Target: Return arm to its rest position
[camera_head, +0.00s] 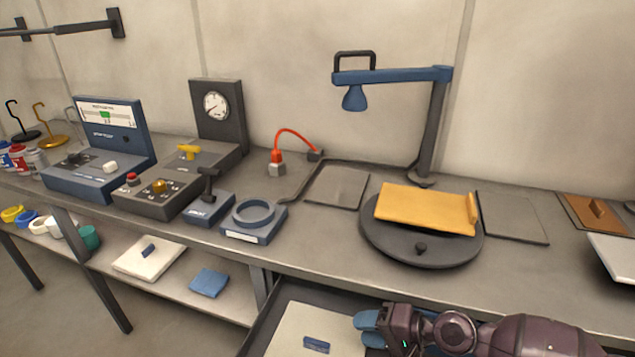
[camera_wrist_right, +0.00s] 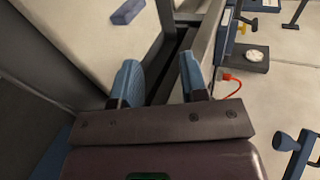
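My right arm comes in from the lower right in the head view. Its right gripper (camera_head: 368,328) has blue fingers that point left, and it is over the right part of the pulled-out drawer. In the right wrist view the gripper (camera_wrist_right: 160,80) has its two blue fingers apart with nothing between them. The open drawer (camera_head: 268,318) holds a pale panel (camera_head: 300,338) with a small blue handle (camera_head: 316,345); the arm hides part of the drawer. My left gripper is in neither view.
The grey bench (camera_head: 330,240) edge runs just behind my gripper. A dark turntable (camera_head: 420,252) carries a yellow tray (camera_head: 425,210). A blue lamp (camera_head: 395,76) stands behind it. A blue ring fixture (camera_head: 253,220) and control boxes (camera_head: 155,192) stand to the left.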

